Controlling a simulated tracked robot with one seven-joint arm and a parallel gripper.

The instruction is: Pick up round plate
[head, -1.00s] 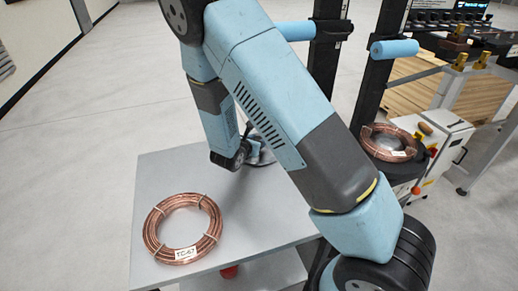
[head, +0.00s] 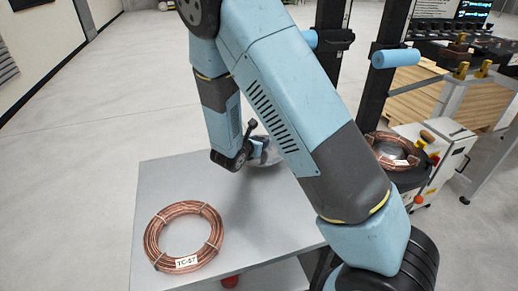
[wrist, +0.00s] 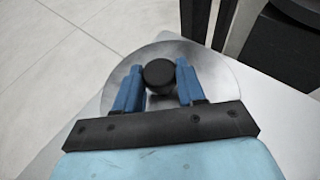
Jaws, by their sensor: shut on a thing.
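The round plate (wrist: 215,75) is a shiny metal disc with a black knob (wrist: 159,74) at its middle, in the wrist view. My gripper (wrist: 158,80) has its two blue fingers on either side of the knob, shut on it. In the head view the plate (head: 266,160) shows only in part beside my gripper (head: 257,150), behind my arm, near the far side of the grey table. I cannot tell whether the plate touches the tabletop.
A copper tube coil (head: 151,236) with a tag lies on the near left of the grey table (head: 170,176). Another coil (head: 410,160) sits on a dark stand at right, next to a white cabinet (head: 455,146). A dark post with a blue roller (head: 395,58) stands behind my arm.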

